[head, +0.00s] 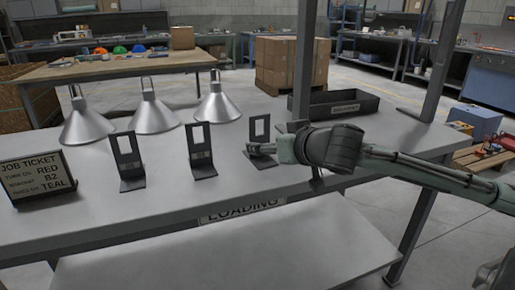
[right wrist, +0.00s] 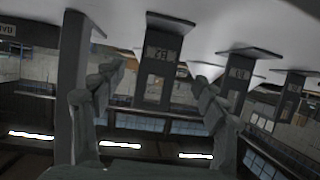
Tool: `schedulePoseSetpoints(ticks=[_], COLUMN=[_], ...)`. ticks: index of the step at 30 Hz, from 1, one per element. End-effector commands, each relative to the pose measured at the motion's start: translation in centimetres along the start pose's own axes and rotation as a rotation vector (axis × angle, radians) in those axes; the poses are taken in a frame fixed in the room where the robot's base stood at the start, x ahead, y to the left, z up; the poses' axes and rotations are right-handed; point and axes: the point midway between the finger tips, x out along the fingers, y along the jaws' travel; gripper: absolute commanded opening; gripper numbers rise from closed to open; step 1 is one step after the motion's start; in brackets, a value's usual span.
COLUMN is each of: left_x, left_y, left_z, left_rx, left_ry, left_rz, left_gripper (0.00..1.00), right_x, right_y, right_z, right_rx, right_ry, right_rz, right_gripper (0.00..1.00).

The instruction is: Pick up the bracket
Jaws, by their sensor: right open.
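Three dark upright brackets with square windows stand in a row on the grey table: the left bracket (head: 127,161), the middle bracket (head: 201,150) and the right bracket (head: 260,130). My right gripper (head: 262,149) is open and low beside the right bracket. In the right wrist view, turned upside down, that bracket (right wrist: 164,60) with a label like B3 shows between the open fingers (right wrist: 160,80). I cannot tell whether they touch it. A second bracket (right wrist: 239,74) and a third (right wrist: 289,95) show to its right. My left gripper is not in view.
A job ticket sign (head: 38,177) reading RED, B2 and TEAL stands at the left. Three silver lamp hoods (head: 153,113) sit behind the brackets. A dark tray (head: 343,104) lies at the back right, near a table post (head: 303,65). The table's front strip is clear.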

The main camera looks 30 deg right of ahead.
Motion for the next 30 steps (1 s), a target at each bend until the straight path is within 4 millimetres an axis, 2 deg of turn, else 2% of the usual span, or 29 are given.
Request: schedulePoseSetpoints(ticks=[6, 12, 22, 30], left_x=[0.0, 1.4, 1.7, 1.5], left_y=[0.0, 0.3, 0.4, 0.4], left_z=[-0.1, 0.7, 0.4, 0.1], left_rx=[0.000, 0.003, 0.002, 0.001], left_ry=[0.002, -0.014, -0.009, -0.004], left_rz=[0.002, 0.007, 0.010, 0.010], left_gripper=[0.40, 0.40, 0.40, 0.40], right_x=[2.1, 4.3, 5.0, 4.9], right_y=[0.2, 0.1, 0.1, 0.1], right_z=[-0.4, -0.3, -0.1, -0.1], right_rx=[0.003, 0.003, -0.002, -0.002], right_ry=[0.003, 0.002, 0.000, 0.000], right_rz=[0.002, 0.001, 0.000, 0.000], right_gripper=[0.72, 0.72, 0.72, 0.40])
